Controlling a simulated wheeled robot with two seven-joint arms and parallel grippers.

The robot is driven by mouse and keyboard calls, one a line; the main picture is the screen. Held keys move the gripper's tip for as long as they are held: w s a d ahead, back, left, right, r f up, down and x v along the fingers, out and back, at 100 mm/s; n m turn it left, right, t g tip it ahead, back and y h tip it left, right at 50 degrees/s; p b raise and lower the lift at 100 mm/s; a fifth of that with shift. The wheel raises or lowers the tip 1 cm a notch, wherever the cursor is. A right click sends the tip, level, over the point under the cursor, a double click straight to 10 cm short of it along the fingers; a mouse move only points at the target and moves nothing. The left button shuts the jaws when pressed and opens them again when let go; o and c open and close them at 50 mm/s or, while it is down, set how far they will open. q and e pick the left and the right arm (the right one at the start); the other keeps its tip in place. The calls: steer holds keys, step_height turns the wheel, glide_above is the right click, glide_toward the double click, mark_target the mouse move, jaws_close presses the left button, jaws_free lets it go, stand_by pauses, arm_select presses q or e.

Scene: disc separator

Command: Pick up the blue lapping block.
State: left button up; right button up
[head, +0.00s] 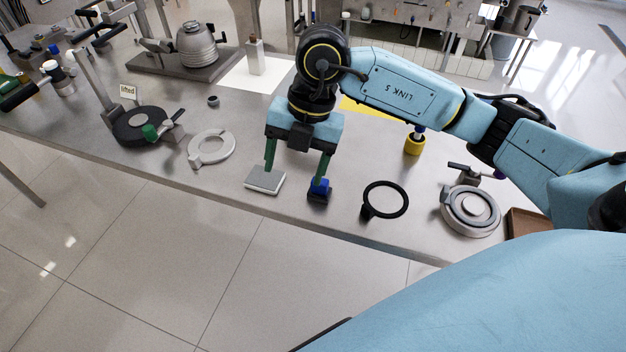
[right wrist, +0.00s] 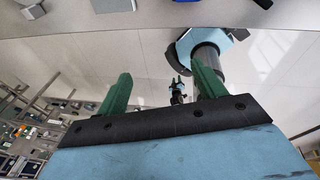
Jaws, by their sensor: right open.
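The blue lapping block (head: 319,186) sits on the bench near its front edge, with a dark lower part. My right gripper (head: 296,172) is open, with its green fingers pointing down. One finger overlaps the blue block's top in the head view; I cannot tell whether they touch. The other finger is above the grey-white slab (head: 265,180) to the left. In the right wrist view the open gripper (right wrist: 162,80) has nothing between its fingers, and a sliver of blue shows at the top edge. My left gripper is not in the head view.
A black ring with a handle (head: 386,200) lies just right of the block. A pale ring (head: 211,148) lies to the left. A round metal fixture (head: 470,211) and a yellow cup (head: 414,145) stand to the right. The bench's front edge is close.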

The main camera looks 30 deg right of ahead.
mark_target(320, 187)
steer(key=w+d+m+h, duration=0.2)
steer(key=d+h, duration=0.1)
steer(key=d, duration=0.3)
step_height(320, 187, down, 6)
steer(key=shift+s+d+f+b, duration=0.1)
steer(key=shift+f+b, duration=0.05)
steer(key=shift+b, duration=0.2)
steer(key=shift+f, duration=3)
steer(key=c, duration=1.1)
steer(key=shift+r, duration=0.1)
step_height(320, 187, up, 10)
steer(key=shift+f, duration=0.1)
